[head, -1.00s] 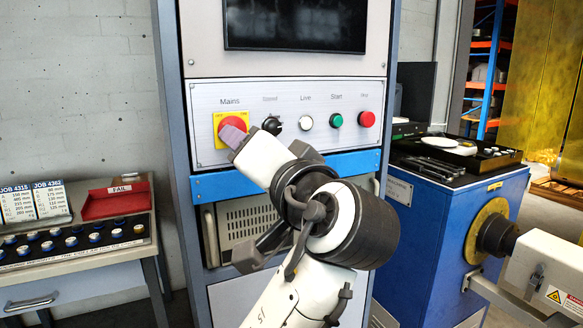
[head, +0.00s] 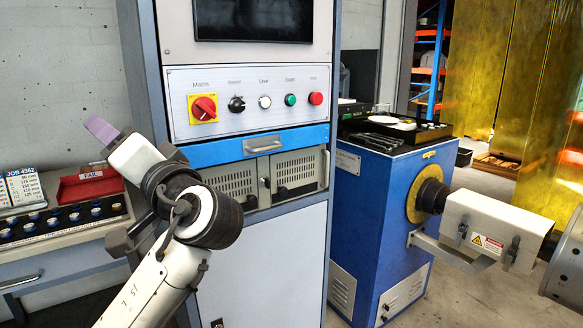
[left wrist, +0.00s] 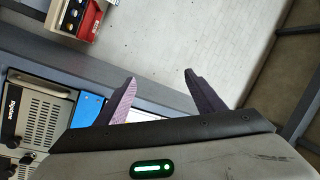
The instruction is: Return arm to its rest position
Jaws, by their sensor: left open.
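My left arm comes up from the bottom in the head view. Its gripper (head: 100,130) is in front of the grey wall, left of the control cabinet and clear of its panel. In the left wrist view the two purple-grey fingers (left wrist: 158,88) stand wide apart with nothing between them. The red Mains switch (head: 204,108) on its yellow plate is in plain sight on the panel, apart from the gripper. My right gripper is not in either view.
The cabinet (head: 328,60) stands behind and right of my arm. A bench with a red FAIL tray (head: 90,185) and small round weights is at the left, close below the gripper. A blue machine (head: 385,220) stands at the right.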

